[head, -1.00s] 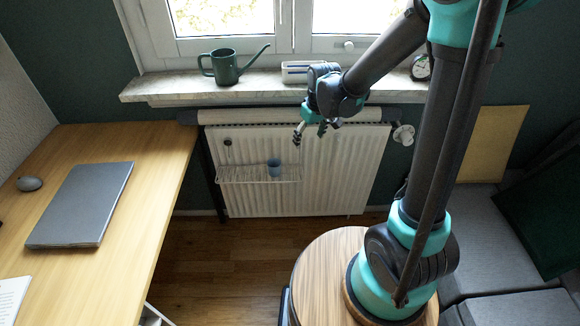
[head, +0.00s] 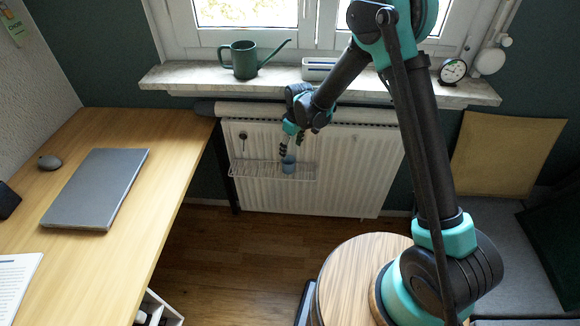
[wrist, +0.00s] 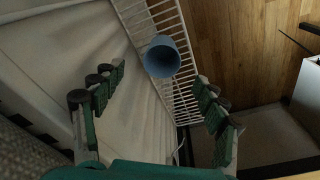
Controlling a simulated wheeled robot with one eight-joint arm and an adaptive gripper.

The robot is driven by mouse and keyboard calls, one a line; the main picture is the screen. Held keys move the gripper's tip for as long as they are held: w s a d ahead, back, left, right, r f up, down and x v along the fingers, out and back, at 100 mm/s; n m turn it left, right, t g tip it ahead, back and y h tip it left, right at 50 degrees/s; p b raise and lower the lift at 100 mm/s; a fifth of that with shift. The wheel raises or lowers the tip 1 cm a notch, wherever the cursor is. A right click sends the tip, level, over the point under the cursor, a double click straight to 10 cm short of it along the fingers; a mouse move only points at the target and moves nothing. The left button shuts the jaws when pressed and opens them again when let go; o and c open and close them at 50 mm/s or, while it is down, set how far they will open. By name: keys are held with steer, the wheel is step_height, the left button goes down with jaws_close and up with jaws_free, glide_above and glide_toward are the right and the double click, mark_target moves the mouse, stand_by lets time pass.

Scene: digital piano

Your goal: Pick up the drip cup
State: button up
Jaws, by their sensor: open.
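The drip cup (head: 289,164) is a small blue cup standing upright on a white wire shelf (head: 245,171) on the front of the radiator. In the wrist view the drip cup (wrist: 162,58) shows from above, empty inside, ahead of the fingertips and between their lines. My gripper (head: 283,149) is just above and slightly left of the cup in the head view. In the wrist view my gripper (wrist: 158,88) is open, its fingers wide apart, with nothing between the pads. I see no contact with the cup.
The white radiator (head: 340,170) stands close behind the shelf. Above it are the window sill (head: 195,76), a green watering can (head: 248,60) and a small clock (head: 453,71). A wooden desk (head: 130,240) with a laptop (head: 97,188) is at left. Wooden floor is clear below.

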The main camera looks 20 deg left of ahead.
mark_target(288, 161)
steer(key=shift+a+f, duration=0.25)
steer(key=shift+f, duration=1.15)
steer(key=shift+a+f, duration=0.2)
steer(key=shift+f, duration=1.15)
steer(key=shift+a+f, duration=0.25)
steer(key=shift+f, duration=1.15)
steer(key=shift+c, duration=0.6)
steer(key=c, duration=1)
steer(key=shift+r, duration=0.1)
